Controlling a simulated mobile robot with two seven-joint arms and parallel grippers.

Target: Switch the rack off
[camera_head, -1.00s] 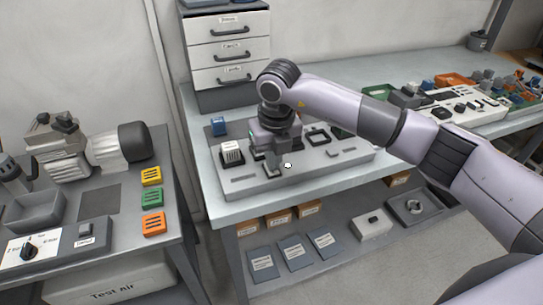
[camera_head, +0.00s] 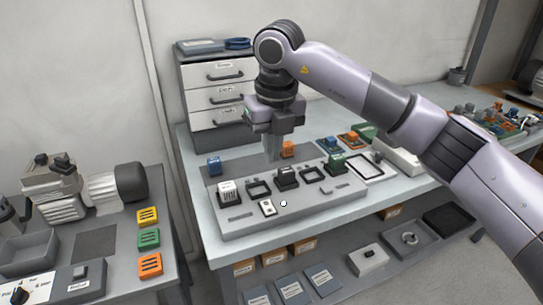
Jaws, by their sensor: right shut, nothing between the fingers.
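The rack (camera_head: 300,212) is a grey panel on the middle table. The switch's position is too small to tell. My right gripper (camera_head: 271,158) points down above the rack's back edge, shut and empty, apart from the switch plate. My left gripper is out of view.
A blue block (camera_head: 214,167) and an orange block (camera_head: 288,149) lie behind the rack. A side bench (camera_head: 105,238) at the left holds yellow, green and orange blocks. Trays and boxes sit on the lower shelf.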

